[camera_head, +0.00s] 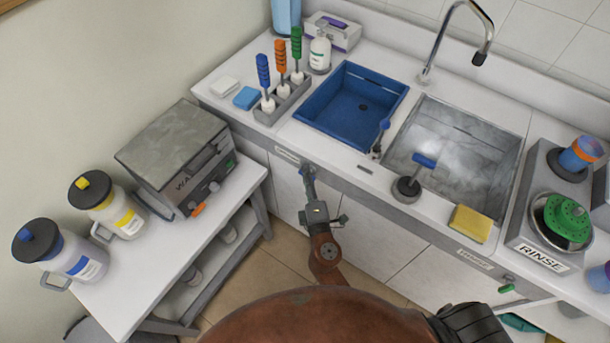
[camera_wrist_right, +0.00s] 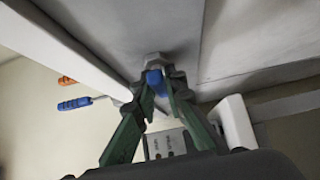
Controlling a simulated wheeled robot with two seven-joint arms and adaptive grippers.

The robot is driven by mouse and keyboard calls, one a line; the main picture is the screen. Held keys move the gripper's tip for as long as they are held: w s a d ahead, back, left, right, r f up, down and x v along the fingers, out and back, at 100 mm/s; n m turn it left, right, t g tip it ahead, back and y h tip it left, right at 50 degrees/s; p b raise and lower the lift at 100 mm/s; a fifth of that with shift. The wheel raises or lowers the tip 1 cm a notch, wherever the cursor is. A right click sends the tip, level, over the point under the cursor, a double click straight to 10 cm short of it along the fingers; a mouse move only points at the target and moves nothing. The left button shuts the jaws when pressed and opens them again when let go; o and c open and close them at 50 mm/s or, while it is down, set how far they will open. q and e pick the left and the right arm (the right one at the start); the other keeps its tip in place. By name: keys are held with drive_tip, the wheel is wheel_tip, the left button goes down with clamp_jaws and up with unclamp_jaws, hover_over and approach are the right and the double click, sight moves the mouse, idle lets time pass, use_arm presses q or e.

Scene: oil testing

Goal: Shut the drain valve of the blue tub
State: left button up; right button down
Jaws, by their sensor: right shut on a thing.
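The blue tub (camera_head: 335,115) is set into the counter at the left of the metal basin. The drain valve's blue handle (camera_wrist_right: 155,80) shows between my right fingertips in the wrist view, on a grey fitting (camera_wrist_right: 152,60). My right gripper (camera_head: 308,176) is at the cabinet front, just below the counter edge, in front of the tub. In the right wrist view its two green fingers (camera_wrist_right: 158,92) are shut on the blue handle. The fingers hide part of the handle, and I cannot tell its turn. My left gripper is not in view.
A metal basin (camera_head: 455,145) with a blue-handled plunger (camera_head: 408,185) at its front is right of the tub. A yellow sponge (camera_head: 470,223) lies near the front edge. A side table (camera_head: 165,250) with a grey machine (camera_head: 172,145) stands left.

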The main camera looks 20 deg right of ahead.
idle(0.3)
drive_tip(key=c, duration=2)
unclamp_jaws()
drive_tip(key=shift+o, duration=0.2)
drive_tip(key=s+a, duration=0.1)
drive_tip(key=s, duration=1.1)
drive_tip(key=shift+a, duration=0.2)
